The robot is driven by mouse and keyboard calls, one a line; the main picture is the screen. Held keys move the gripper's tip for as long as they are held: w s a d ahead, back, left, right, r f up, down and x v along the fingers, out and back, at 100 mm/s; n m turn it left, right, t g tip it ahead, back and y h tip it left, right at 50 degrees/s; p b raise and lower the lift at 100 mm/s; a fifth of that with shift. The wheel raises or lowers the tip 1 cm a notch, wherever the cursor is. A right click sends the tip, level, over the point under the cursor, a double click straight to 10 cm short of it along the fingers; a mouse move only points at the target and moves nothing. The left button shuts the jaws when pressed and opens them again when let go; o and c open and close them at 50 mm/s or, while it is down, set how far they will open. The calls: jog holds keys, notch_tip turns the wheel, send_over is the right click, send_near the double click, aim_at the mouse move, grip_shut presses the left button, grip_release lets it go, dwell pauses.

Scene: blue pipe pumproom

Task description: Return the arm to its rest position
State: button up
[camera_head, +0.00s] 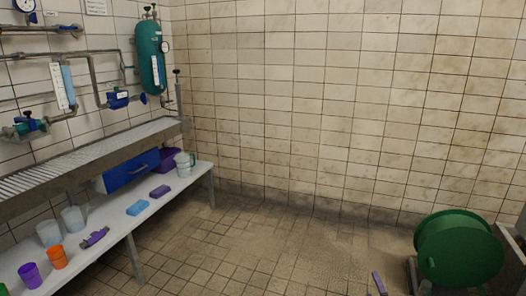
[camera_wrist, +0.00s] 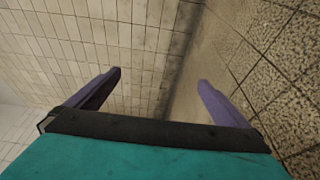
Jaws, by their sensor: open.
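My gripper (camera_wrist: 160,77) shows in the wrist view with its two purple fingers spread wide apart. Nothing is between the fingers; behind them are the tiled wall and floor, out of reach of the tips. In the head view, a small purple piece shows at the bottom edge, right of centre; it looks like a fingertip of mine, but most of it is cut off.
A white bench (camera_head: 118,222) along the left wall holds cups, sponges and a purple clamp-like piece (camera_head: 94,237). A grated shelf (camera_head: 90,155) and pipes with a green tank (camera_head: 150,56) are above it. A green reel (camera_head: 458,250) stands lower right. The middle floor is clear.

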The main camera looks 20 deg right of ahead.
jog(key=w+a+r+y+p, duration=0.1)
jog(key=w+a+r+p, duration=0.2)
jog(key=a, duration=0.4)
jog(key=w+a+r+g+y+p, duration=0.1)
jog(key=w+a+r+p, duration=0.2)
jog(key=a, duration=0.4)
jog(key=w+a+r+y+p, duration=0.1)
jog(key=w+a+r+p, duration=0.2)
jog(key=a, duration=0.5)
jog(key=s+a+m+g+y+p, duration=0.1)
jog(key=s+a+g+p, duration=0.15)
jog(key=a+p, duration=0.4)
jog(key=s+a+m+g+p, duration=0.1)
jog(key=a+m+g+p, duration=0.2)
jog(key=a, duration=0.7)
jog(key=s+a+m+g+p, duration=0.25)
jog(key=s+a, duration=0.25)
jog(key=s, duration=0.3)
jog(key=s+a+m+g+p, duration=0.1)
jog(key=s+a+g+p, duration=0.35)
jog(key=s, duration=0.45)
jog(key=s+a+r+m+g+y, duration=0.1)
jog(key=s+a+r+m+g, duration=0.1)
jog(key=s, duration=0.9)
jog(key=s+a+r+m+g, duration=0.1)
jog(key=s+m+g, duration=0.4)
jog(key=s, duration=0.6)
jog(key=shift+a+r+g+y, duration=0.4)
jog(key=shift+r+g, duration=0.25)
jog(key=shift+g, duration=0.2)
